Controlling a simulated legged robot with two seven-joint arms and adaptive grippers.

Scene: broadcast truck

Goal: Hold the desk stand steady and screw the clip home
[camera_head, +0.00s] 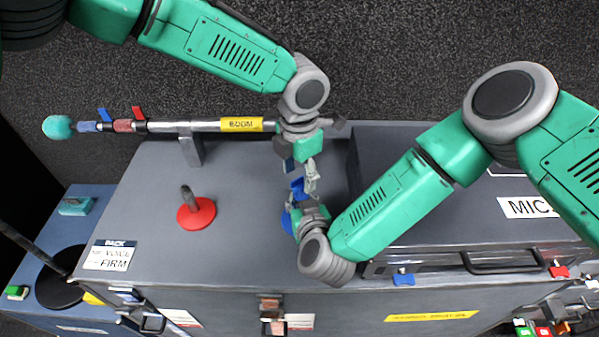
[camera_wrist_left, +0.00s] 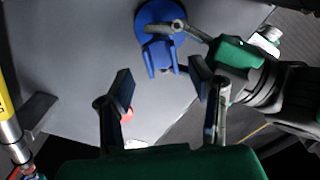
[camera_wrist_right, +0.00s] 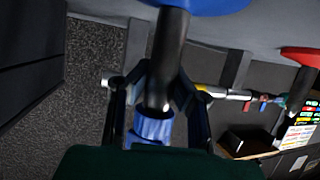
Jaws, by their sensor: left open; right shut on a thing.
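A blue desk stand (camera_head: 288,221) stands on the grey case top; its round blue base also shows in the left wrist view (camera_wrist_left: 157,12). In the right wrist view its dark post (camera_wrist_right: 170,55) runs from the base to a blue clip (camera_wrist_right: 153,127) at the post's free end. The clip also shows in the left wrist view (camera_wrist_left: 157,56). My right gripper (camera_head: 303,208) is shut around the post near the clip; the exact contact is partly hidden. My left gripper (camera_wrist_left: 163,82) is open, its fingers apart and short of the clip, with nothing between them.
A red stand (camera_head: 196,213) is left on the case top (camera_head: 150,235). A boom pole (camera_head: 215,126) on a bracket runs along the back edge, near my left wrist. A raised case marked MIC (camera_head: 430,232) fills the right. The case top between is clear.

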